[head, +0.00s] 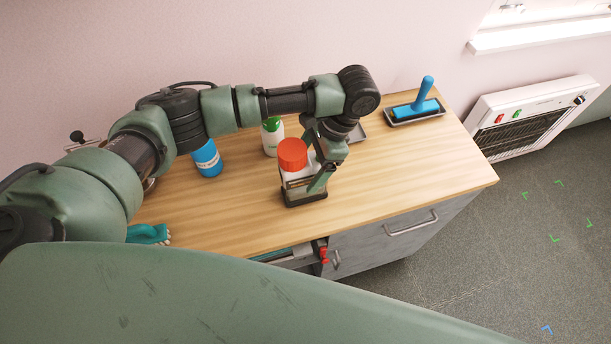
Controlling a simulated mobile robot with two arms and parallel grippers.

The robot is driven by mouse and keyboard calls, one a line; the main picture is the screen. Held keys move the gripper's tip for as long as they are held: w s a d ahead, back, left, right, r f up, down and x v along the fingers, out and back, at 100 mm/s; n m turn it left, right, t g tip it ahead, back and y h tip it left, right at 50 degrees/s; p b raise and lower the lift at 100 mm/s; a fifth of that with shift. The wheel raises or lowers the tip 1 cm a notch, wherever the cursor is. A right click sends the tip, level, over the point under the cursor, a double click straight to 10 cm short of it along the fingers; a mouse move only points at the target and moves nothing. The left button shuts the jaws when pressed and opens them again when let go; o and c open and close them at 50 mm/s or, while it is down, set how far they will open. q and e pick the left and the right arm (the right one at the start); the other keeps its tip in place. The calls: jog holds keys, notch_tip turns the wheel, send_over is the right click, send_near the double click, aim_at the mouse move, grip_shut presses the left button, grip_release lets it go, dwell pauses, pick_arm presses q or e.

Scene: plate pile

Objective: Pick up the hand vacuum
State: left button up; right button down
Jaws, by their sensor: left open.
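I cannot pick out the hand vacuum with certainty. My left gripper (306,188) points down over the middle of the counter and is open. At the gripper is a pale container with an orange-red round top (292,154). Its lower part is partly hidden by the fingers, and a dark shape lies at its foot. I cannot tell whether the fingers touch it. My left arm crosses from the left and hides part of the counter's back. My right gripper is not in view.
Red-handled things (323,251) show at the front edge.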

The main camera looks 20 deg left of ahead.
pick_arm(q)
jog(key=shift+x, duration=1.45)
grip_shut()
jog(key=shift+w+r+p, duration=0.1)
jog(key=shift+p, duration=0.2)
jog(key=shift+r, duration=0.1)
